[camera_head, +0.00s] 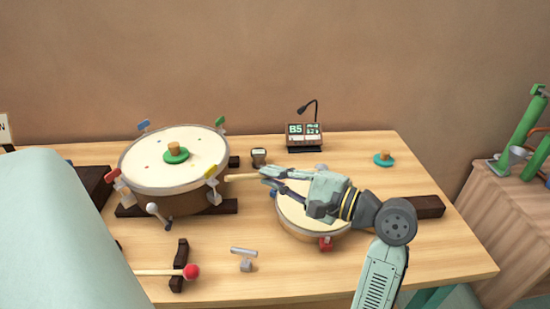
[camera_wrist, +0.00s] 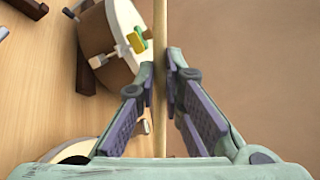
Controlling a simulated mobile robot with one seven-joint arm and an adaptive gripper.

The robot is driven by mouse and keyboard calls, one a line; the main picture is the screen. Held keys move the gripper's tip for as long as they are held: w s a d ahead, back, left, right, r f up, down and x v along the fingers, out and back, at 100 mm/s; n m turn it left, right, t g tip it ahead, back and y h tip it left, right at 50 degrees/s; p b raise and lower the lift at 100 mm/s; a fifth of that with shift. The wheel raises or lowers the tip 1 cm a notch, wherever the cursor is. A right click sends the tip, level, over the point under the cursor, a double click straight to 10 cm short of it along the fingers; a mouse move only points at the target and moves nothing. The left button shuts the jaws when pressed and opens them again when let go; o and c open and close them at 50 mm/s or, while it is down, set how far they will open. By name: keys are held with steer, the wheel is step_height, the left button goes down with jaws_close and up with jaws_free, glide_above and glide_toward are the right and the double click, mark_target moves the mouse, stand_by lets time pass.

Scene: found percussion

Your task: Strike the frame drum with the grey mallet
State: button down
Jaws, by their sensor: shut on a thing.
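My gripper (camera_head: 268,178) is shut on a pale wooden mallet handle (camera_head: 240,177), above the table between two drums. In the wrist view the handle (camera_wrist: 160,25) runs straight between the fingers (camera_wrist: 160,80); its head is not seen, so I cannot confirm its colour. A large drum (camera_head: 145,172) with a cream skin and coloured clamps stands left; the handle's left end is near its yellow clamp. It also shows in the wrist view (camera_wrist: 112,72). A smaller shallow drum (camera_head: 295,221) lies partly under my gripper. I cannot tell which is the frame drum.
A red-headed mallet (camera_head: 192,271) rests on a dark stand at front left. A small grey T-shaped tool (camera_head: 244,256) stands at the front. A display box (camera_head: 304,135) and a green disc with a knob (camera_head: 383,159) are at the back. The right front table is clear.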

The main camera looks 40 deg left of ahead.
step_height(320, 180, down, 6)
steer(key=w+m+b, duration=0.1)
steer(key=m, duration=0.1)
step_height(320, 180, up, 7)
steer(key=p, duration=0.4)
steer(key=shift+w+y, duration=0.25)
steer(key=shift+y, duration=0.15)
steer(key=shift+f, duration=0.15)
